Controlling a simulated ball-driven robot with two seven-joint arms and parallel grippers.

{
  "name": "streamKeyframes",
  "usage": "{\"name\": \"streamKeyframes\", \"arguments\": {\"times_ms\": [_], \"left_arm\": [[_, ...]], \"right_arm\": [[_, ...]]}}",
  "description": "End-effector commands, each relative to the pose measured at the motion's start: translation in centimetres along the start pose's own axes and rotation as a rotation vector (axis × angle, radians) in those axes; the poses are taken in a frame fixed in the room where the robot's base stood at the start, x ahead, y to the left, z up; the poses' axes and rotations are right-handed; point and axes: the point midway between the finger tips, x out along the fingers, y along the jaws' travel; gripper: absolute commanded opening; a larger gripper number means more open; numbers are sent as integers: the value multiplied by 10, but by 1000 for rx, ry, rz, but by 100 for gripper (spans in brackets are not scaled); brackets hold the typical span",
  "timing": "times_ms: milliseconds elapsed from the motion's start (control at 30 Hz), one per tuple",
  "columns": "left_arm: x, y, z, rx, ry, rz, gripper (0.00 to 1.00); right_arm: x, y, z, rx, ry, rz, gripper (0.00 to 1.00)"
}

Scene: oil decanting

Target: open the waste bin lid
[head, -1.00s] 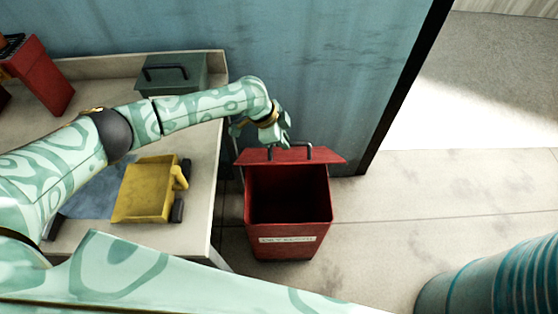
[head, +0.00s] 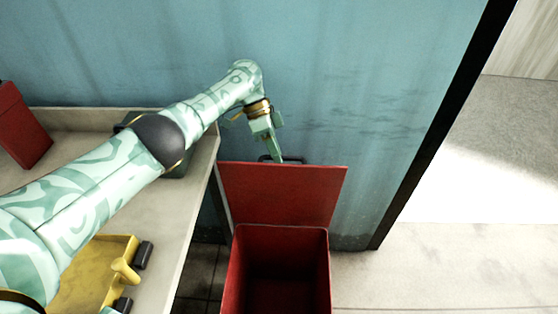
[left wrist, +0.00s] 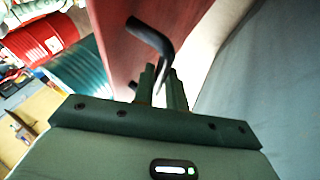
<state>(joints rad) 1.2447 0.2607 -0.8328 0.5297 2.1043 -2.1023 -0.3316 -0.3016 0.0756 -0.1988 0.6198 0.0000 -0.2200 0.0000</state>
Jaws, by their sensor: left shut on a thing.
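The red waste bin (head: 237,285) stands on the floor beside the bench, its dark inside in view. Its red lid (head: 280,195) is swung up at the bin's back, near the blue wall, with its broad inner face toward me. The black lid handle (head: 293,160) shows behind the lid's top edge. My left gripper (head: 275,157) is shut on this handle from above. In the left wrist view the bent handle (left wrist: 150,33) runs in between the left gripper's fingers (left wrist: 163,82), beside the red lid (left wrist: 112,40). My right gripper is in neither view.
The bench (head: 190,215) left of the bin carries a yellow container (head: 95,272), a red canister (head: 24,125) and a dark green box (head: 178,168) partly hidden by my arm. The blue wall (head: 350,100) is close behind the lid. Floor is clear at right.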

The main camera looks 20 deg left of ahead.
Motion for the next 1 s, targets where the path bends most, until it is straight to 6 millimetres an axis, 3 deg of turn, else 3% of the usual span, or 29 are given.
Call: {"name": "streamKeyframes", "arguments": {"times_ms": [33, 600, 633, 700, 1000], "left_arm": [[10, -4, 9, -14, -19, 16, 0], [5, -5, 9, -21, -19, 32, 0], [5, -5, 9, -21, -19, 31, 22], [5, -5, 8, -20, -16, 31, 35], [-1, -5, 4, -16, -8, 27, 35]], "right_arm": [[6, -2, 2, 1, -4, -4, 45], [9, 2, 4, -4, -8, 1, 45], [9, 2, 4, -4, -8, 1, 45], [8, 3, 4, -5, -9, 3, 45], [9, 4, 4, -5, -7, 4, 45]]}}
